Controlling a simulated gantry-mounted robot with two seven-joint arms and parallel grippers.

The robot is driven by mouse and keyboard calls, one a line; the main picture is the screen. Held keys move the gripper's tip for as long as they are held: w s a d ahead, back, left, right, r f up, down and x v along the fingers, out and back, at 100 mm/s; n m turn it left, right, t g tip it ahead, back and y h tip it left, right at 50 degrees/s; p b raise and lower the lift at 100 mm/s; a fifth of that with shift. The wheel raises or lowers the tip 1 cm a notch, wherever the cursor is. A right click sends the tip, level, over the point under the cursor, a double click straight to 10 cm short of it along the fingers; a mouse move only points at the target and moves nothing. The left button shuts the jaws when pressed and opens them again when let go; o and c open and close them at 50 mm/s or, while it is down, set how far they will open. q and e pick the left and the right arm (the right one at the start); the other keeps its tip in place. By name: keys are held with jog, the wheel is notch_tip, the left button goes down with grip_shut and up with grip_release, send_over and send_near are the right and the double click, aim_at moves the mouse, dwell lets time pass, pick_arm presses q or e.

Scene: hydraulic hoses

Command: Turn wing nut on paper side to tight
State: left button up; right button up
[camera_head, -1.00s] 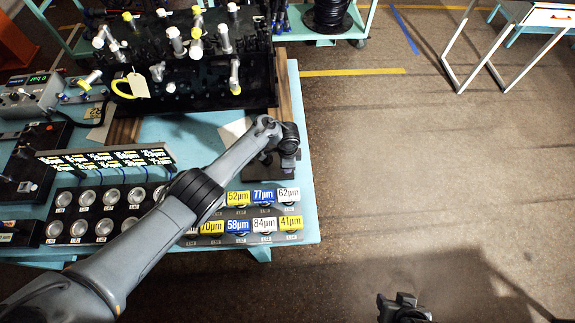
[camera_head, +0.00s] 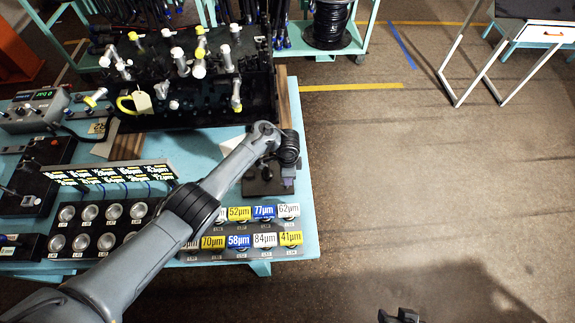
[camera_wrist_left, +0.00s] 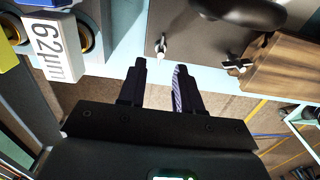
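In the left wrist view, a small metallic fitting like a wing nut (camera_wrist_left: 161,46) stands on a grey plate (camera_wrist_left: 200,30). A second, dark winged fitting with a pale tip (camera_wrist_left: 237,64) sits at the plate's right side, by a wooden block. My left gripper (camera_wrist_left: 160,72) is open, its two dark fingers apart with nothing between them. The first fitting lies just beyond the fingertips, apart from them. In the head view, my left gripper (camera_head: 287,180) is over the dark plate (camera_head: 262,187) at the table's right edge; no wing nut can be made out there. My right gripper (camera_head: 399,316) is cut off at the bottom edge.
A white paper (camera_head: 232,146) lies partly behind my left arm. The wooden block (camera_wrist_left: 285,68) shows in the wrist view. Labelled rolls such as the 62µm one (camera_head: 288,211) stand in front of the plate. A black hose manifold (camera_head: 190,110) fills the back.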

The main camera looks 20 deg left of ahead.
pick_arm(q)
notch_tip(320, 180, up, 6)
jog(key=shift+f+p, duration=0.1)
jog(key=shift+p, duration=0.65)
